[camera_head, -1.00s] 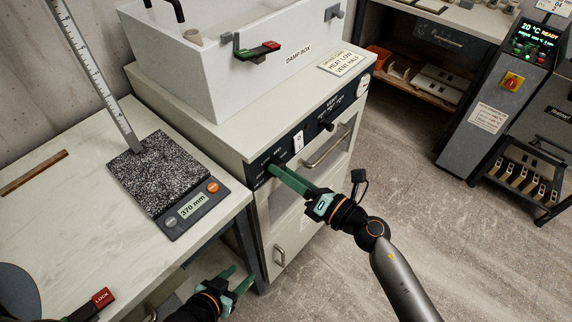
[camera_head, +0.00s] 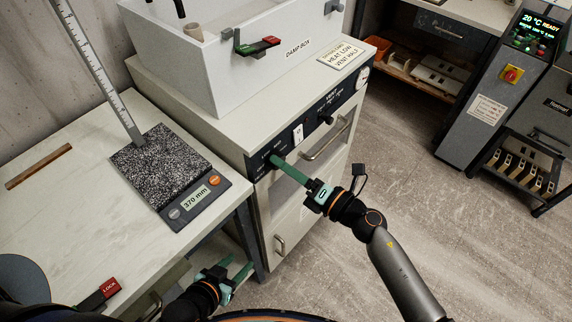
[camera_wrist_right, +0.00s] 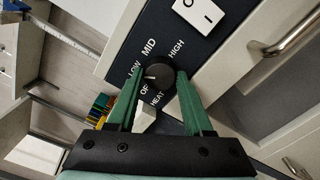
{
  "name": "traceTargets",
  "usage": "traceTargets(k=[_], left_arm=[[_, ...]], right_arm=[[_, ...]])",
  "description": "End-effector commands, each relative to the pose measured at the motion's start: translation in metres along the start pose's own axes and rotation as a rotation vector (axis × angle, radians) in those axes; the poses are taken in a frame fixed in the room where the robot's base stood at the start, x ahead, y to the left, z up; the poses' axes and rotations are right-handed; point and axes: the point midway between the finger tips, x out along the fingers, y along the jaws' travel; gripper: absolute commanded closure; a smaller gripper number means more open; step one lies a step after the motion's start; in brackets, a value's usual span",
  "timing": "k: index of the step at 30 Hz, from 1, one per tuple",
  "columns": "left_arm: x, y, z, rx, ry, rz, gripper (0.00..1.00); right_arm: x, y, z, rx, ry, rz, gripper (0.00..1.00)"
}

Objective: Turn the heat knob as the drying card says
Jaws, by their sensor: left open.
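The drying card (camera_head: 342,55) lies on top of the cabinet (camera_head: 210,118) and reads HEAT LOW, VENT HALF. The black heat knob (camera_wrist_right: 157,76) sits on the dark front panel, ringed by OFF, LOW, MID and HIGH. Its white mark points left, towards the OFF and LOW side; I cannot tell exactly which. In the head view the right gripper (camera_head: 275,160) covers the knob. My left gripper (camera_head: 238,275) is open and empty, low beside the bench.
A second knob (camera_head: 325,118), for the vent, and a white switch (camera_head: 298,133) share the panel. A door handle (camera_head: 327,140) lies below it. The damp box (camera_head: 262,70) stands on the cabinet. A bench with a scale (camera_head: 195,198) is at left.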

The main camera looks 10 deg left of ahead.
Motion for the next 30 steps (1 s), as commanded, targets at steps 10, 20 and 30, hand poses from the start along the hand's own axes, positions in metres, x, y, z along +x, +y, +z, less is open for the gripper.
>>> traceTargets(k=[10, 20, 30], left_arm=[[0.000, 0.001, -0.001, 0.000, 0.000, 0.001, 0.50], [0.000, 0.001, -0.001, 0.000, 0.001, 0.001, 0.50], [0.004, 0.000, 0.003, 0.000, 0.002, 0.001, 0.50]], right_arm=[[0.000, 0.000, 0.000, -0.001, 0.001, 0.000, 0.19], [-0.015, -0.001, 0.000, -0.001, 0.000, -0.002, 0.19], [-0.087, -0.003, -0.002, -0.001, 0.002, -0.004, 0.19]])
